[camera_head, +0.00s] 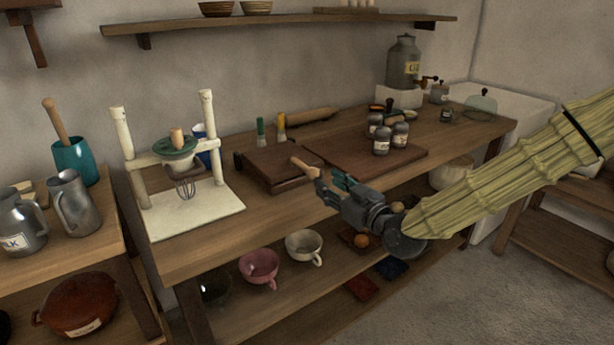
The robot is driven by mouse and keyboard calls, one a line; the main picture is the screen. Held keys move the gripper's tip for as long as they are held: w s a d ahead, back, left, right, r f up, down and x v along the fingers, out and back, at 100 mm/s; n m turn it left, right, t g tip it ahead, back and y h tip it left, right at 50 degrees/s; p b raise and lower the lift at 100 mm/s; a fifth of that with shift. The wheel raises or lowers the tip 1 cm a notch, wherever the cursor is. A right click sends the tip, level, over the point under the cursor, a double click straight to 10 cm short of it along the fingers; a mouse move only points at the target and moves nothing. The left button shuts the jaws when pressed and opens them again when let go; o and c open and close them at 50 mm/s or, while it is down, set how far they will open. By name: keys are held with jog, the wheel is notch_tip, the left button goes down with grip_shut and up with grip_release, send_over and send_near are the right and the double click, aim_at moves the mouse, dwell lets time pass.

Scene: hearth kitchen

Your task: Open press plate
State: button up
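The press looks like the low dark wooden block (275,160) on the middle of the counter, with its top plate lying flat. A light wooden handle (304,166) sticks out from its right front side. My gripper (331,181) is just right of the handle's end, in front of the counter's edge. Its dark fingers with teal pads stand apart, and nothing shows between them. Whether a finger touches the handle cannot be told from this view.
A cutting board (350,155) lies right of the press, with several labelled jars (381,141) on it. A white stand (131,180) with a whisk is at left. Cups, including a pink one (260,268), sit on the shelf below.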

aim_at(306, 170)
jog(key=x, duration=1)
jog(key=shift+w+a, duration=0.1)
jog(key=shift+a+f, duration=0.1)
jog(key=shift+f, duration=0.05)
grip_shut()
